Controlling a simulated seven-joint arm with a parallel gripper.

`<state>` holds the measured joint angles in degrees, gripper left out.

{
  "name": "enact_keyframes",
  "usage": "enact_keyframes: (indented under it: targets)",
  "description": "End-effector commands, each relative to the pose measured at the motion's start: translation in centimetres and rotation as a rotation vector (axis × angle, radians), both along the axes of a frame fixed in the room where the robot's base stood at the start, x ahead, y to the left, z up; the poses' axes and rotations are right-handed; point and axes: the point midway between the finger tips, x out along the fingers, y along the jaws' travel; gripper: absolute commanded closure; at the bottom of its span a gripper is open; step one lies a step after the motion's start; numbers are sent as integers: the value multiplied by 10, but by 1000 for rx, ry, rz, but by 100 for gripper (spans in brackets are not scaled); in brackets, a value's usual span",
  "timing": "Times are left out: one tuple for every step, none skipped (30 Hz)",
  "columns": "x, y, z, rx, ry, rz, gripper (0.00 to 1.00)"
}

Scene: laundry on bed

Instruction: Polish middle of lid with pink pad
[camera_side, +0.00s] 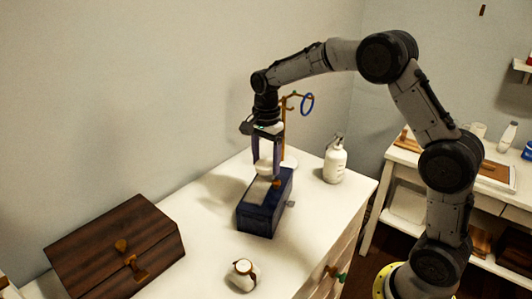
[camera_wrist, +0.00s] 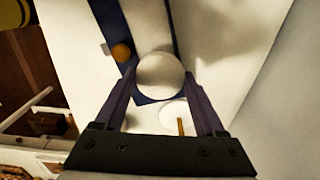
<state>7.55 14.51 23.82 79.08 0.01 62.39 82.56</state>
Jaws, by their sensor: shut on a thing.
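A dark blue box (camera_side: 262,215) stands on the white dresser top, and its lid also shows in the wrist view (camera_wrist: 104,14). A pale strip (camera_wrist: 148,22) covers the middle of the lid; I cannot tell whether it is part of the lid or lies on it. My gripper (camera_side: 267,172) points down over the box. Its fingers are shut on a pale rounded pad (camera_wrist: 160,76), which looks off-white rather than clearly pink. The pad is low over the lid; whether it touches is hidden. An orange-brown knob (camera_wrist: 121,53) sits at the box's side.
A dark wooden chest (camera_side: 115,250) stands at the left of the dresser top (camera_side: 200,235). A small round white item with a brown band (camera_side: 243,274) is in front. A white bottle (camera_side: 335,160) and a brown stand with a blue ring (camera_side: 307,104) are behind and right.

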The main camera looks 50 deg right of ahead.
Motion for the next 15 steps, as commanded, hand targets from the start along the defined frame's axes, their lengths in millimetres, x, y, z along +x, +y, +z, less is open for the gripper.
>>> enact_keyframes:
  targets:
    - [0,0,-5,0,3,0,88]
    - [0,0,-8,0,3,0,88]
    - [0,0,-12,0,2,0,88]
    - [-1,0,-14,0,3,0,88]
    - [-1,0,-19,1,5,0,88]
    - [-1,0,-24,0,4,0,88]
    - [1,-3,-25,0,1,-2,88]
    - [3,-6,-23,0,-1,-2,88]
    - [4,-10,-23,0,0,-2,88]
    - [5,-13,-24,0,1,-3,88]
    - [5,-15,-25,0,1,-3,88]
    - [7,-19,-25,0,1,-2,88]
    - [8,-21,-24,0,1,-2,88]
    - [9,-24,-25,0,1,-2,88]
    - [10,-27,-26,0,2,-2,88]
